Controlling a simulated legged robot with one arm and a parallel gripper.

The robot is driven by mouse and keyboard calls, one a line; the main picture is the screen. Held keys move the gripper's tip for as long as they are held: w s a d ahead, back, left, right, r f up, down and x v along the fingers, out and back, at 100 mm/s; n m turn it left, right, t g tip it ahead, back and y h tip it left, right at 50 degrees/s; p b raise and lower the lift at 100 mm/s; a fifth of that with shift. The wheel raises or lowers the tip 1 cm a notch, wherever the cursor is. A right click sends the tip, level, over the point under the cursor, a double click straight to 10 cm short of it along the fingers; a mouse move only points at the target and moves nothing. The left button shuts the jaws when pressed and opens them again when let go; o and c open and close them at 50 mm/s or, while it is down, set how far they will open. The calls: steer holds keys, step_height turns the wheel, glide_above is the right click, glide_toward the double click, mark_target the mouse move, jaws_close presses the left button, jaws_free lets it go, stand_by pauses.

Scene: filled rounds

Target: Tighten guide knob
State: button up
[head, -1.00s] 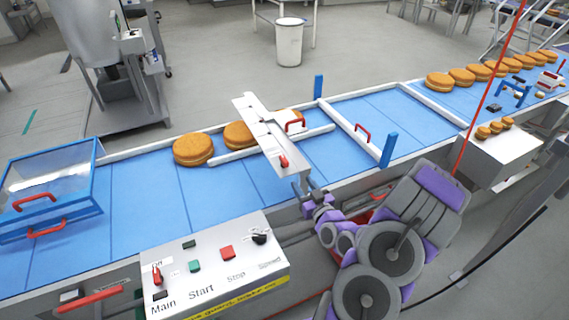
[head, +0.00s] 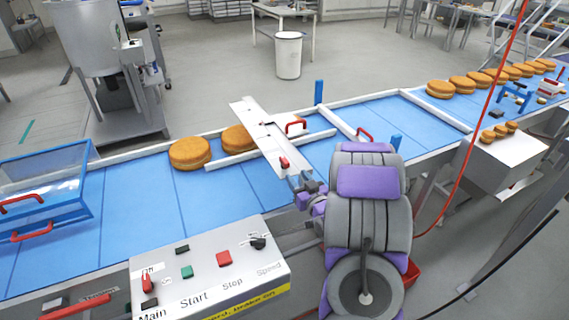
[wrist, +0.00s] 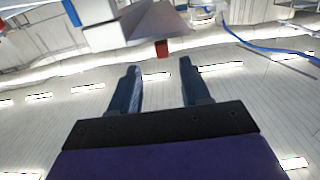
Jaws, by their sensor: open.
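A pale metal bracket (head: 262,132) spans the blue conveyor belt. A small red knob (head: 284,162) sits at its near end; I take it to be the guide knob. The knob also shows in the wrist view (wrist: 162,49), under the grey bracket end (wrist: 150,20). My gripper (head: 303,184) is just on the near side of the bracket end. In the wrist view my gripper (wrist: 160,70) is open, with two dark fingers apart and nothing between them. The knob is beyond the fingertips, roughly centred between them, with a gap.
Round cakes (head: 190,153) stand on the belt (head: 140,208) beside a white guide rail (head: 250,156). A control box (head: 210,270) with switches stands at the near side. Red handles (head: 296,126) rise past the bracket. A red cable (head: 470,150) hangs on the right.

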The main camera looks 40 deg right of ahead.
mark_target(288, 164)
steer(key=shift+w+r+b, duration=0.2)
steer(key=shift+w+b, duration=0.3)
steer(key=shift+w, duration=0.25)
steer(key=shift+b+x, duration=0.45)
steer(key=shift+x, duration=3.95)
steer(key=shift+r, duration=0.15)
steer(key=shift+c, duration=0.5)
jaws_close()
